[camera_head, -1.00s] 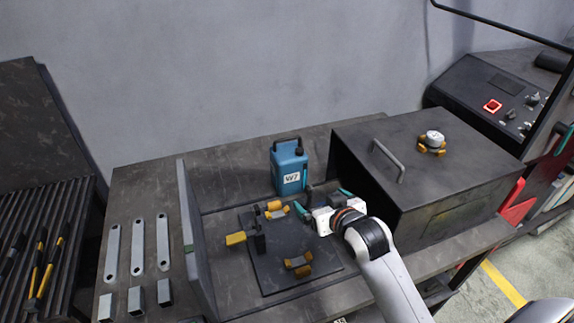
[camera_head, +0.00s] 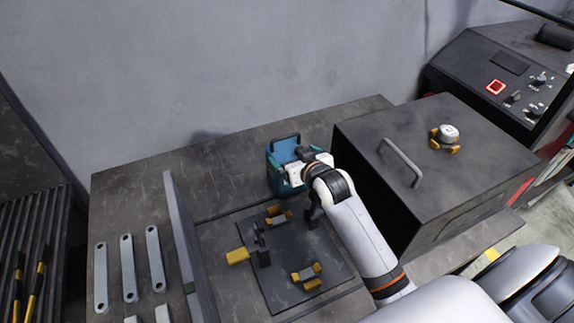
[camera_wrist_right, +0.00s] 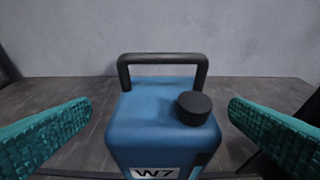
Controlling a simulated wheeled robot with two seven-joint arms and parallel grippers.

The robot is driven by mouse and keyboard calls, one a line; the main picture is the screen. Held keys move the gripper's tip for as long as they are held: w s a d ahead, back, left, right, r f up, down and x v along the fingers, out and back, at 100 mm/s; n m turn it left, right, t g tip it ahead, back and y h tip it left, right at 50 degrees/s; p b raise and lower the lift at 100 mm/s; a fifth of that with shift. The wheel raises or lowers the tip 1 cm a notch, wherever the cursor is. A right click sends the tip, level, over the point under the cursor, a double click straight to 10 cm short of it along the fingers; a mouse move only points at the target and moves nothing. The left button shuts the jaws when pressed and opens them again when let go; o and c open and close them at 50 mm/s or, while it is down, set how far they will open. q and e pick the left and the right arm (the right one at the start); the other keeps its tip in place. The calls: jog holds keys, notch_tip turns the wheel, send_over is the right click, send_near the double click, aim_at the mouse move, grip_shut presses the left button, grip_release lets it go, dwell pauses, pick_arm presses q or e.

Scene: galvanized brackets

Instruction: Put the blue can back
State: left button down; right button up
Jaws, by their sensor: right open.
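The blue can (camera_head: 279,153) stands upright on the bench behind the dark fixture plate, partly hidden by my right gripper in the head view. In the right wrist view the blue can (camera_wrist_right: 160,118) shows its black handle, black round cap and a white W7 label. My right gripper (camera_head: 291,165) is at the can in the head view. Its teal fingers are open, one on each side of the can in the wrist view (camera_wrist_right: 160,130), with visible gaps between fingers and can. My left gripper is not in view.
A dark box with a handle (camera_head: 440,165) stands right of my right arm, a capped part on top. The fixture plate (camera_head: 290,285) carries yellow clamps. An upright grey plate (camera_head: 186,245) and flat brackets (camera_head: 129,268) lie left. Bench left of the can is clear.

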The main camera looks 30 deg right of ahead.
aim_at(287, 149)
jog(key=shift+x, duration=0.75)
jog(key=p+x, duration=0.1)
jog(key=x, duration=0.3)
jog(key=shift+d+f, duration=0.1)
jog(key=shift+f, duration=0.15)
jog(key=shift+w+f, duration=0.2)
jog(key=shift+w, duration=0.1)
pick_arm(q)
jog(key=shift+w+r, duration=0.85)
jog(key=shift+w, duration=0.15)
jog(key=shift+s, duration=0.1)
pick_arm(e)
jog(key=shift+s, duration=0.1)
jog(key=shift+c, duration=0.2)
jog(key=shift+c, duration=1.4)
jog(key=c, duration=1.2)
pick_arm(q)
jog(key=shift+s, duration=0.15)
pick_arm(e)
jog(key=shift+r, duration=0.25)
jog(key=shift+c, duration=1.2)
jog(key=shift+r, duration=0.1)
